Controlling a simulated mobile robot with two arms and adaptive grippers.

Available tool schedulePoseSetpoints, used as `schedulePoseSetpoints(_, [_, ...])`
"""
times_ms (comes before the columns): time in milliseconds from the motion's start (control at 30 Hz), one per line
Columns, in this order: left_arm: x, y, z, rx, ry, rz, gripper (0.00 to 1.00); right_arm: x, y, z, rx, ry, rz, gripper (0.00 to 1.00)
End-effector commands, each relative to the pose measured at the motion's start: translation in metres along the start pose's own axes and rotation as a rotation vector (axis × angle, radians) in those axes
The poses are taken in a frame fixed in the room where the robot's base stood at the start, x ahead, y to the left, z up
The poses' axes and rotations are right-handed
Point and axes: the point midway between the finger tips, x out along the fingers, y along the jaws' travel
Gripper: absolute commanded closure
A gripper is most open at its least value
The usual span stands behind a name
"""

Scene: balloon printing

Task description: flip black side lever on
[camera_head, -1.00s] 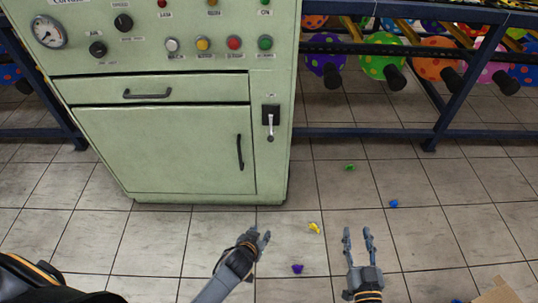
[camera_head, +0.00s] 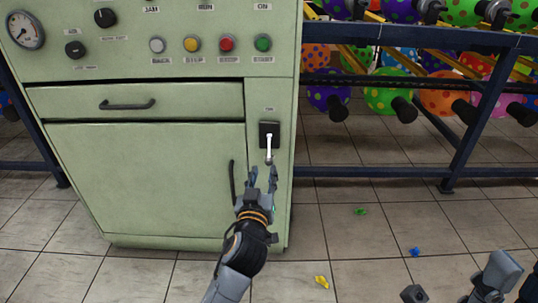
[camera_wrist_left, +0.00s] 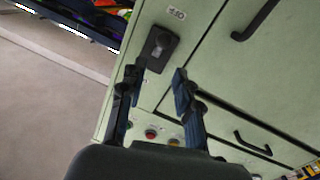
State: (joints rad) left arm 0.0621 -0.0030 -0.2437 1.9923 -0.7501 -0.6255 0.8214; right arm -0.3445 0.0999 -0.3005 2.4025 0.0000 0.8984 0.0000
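The side lever is a black plate (camera_head: 269,134) with a pale handle (camera_head: 268,150) that hangs down, on the right part of the green machine's front. The left wrist view also shows the black plate (camera_wrist_left: 158,48), just beyond my fingers. My left gripper (camera_head: 263,174) is open and empty, with its fingertips just below the handle in the head view. In the left wrist view its two fingers (camera_wrist_left: 157,82) are spread apart. Grey and dark parts of my right arm (camera_head: 495,276) show at the bottom right; whether its fingers are open is unclear.
The green machine (camera_head: 150,180) has a drawer, a door with a black handle (camera_head: 232,182), and coloured buttons above. A dark blue rack (camera_head: 380,172) with polka-dot balloons stands at the right. Small yellow, green and blue pieces lie on the tiled floor.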

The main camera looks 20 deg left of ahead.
Motion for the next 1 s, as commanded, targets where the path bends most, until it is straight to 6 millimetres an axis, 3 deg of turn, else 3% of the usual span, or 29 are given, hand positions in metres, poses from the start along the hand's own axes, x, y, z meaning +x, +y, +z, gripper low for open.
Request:
schedulePoseSetpoints(300, [0.065,-0.001,0.003,0.004,0.001,0.000,0.67,0.005,0.000,0.005,-0.007,0.050,-0.021,0.60])
schedulePoseSetpoints(500, [0.095,0.000,0.003,0.003,0.000,0.001,0.67,0.010,0.000,0.007,-0.011,0.076,-0.032,0.60])
schedulePoseSetpoints(700, [0.109,0.000,0.002,0.003,-0.002,0.000,0.67,0.013,-0.001,0.007,-0.013,0.089,-0.038,0.60])
schedulePoseSetpoints(1000, [0.110,0.000,0.001,0.002,-0.002,0.001,0.67,0.014,-0.001,0.007,-0.013,0.090,-0.039,0.60])
